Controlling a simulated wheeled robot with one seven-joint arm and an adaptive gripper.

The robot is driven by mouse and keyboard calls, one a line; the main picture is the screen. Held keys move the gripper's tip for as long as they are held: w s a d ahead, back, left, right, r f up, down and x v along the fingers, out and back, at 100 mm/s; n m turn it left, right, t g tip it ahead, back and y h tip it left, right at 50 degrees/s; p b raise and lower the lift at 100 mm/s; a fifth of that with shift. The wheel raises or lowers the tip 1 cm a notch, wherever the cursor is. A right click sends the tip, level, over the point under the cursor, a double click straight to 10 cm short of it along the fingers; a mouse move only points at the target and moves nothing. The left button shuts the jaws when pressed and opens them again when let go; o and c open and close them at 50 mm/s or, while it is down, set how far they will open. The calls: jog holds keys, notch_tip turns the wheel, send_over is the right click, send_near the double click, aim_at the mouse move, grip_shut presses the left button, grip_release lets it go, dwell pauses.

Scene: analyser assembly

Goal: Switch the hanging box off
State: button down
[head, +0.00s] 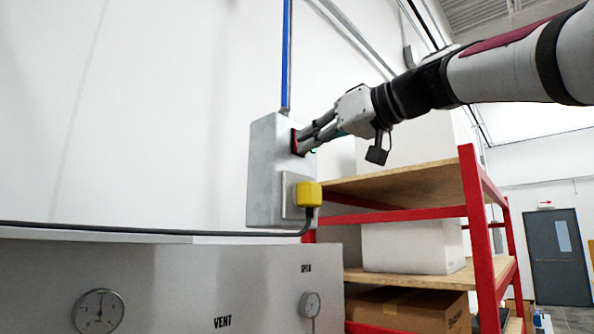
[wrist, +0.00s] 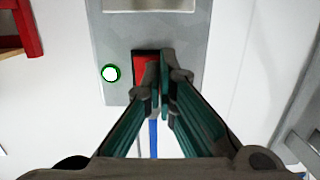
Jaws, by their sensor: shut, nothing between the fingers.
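The hanging box (head: 265,160) is a grey metal box on the white wall, below a blue vertical conduit. Its face also shows in the wrist view (wrist: 115,30). A red switch (wrist: 143,66) sits on that face, partly hidden behind my fingers. A round white light with a green ring (wrist: 111,73) is to its left in the wrist view. My gripper (head: 300,147) is shut and empty, its fingertips at the red switch. In the wrist view my gripper (wrist: 162,62) overlaps the switch's right part. I cannot tell whether the fingertips touch it.
A yellow plug (head: 308,194) with a dark cable sits low on the box. A grey panel with gauges and a VENT label (head: 190,285) stands below. A red-framed shelf (head: 478,220) with wooden boards and boxes stands close on the right. The wall at left is clear.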

jog(key=b, duration=0.1)
jog(key=w+b, duration=0.1)
jog(key=b, duration=0.1)
jog(key=shift+a+f, duration=0.2)
jog(key=shift+f, duration=0.1)
jog(key=shift+t+y+b, duration=0.3)
jog(key=shift+b, duration=0.1)
jog(key=t+y+b, duration=0.1)
jog(key=b, duration=0.4)
jog(key=shift+a+f+b, duration=0.1)
jog(key=shift+f+b, duration=0.1)
jog(key=shift+b, duration=0.1)
jog(key=shift+s+r+p, duration=0.1)
jog(key=shift+r+p, duration=0.1)
jog(key=shift+p, duration=0.15)
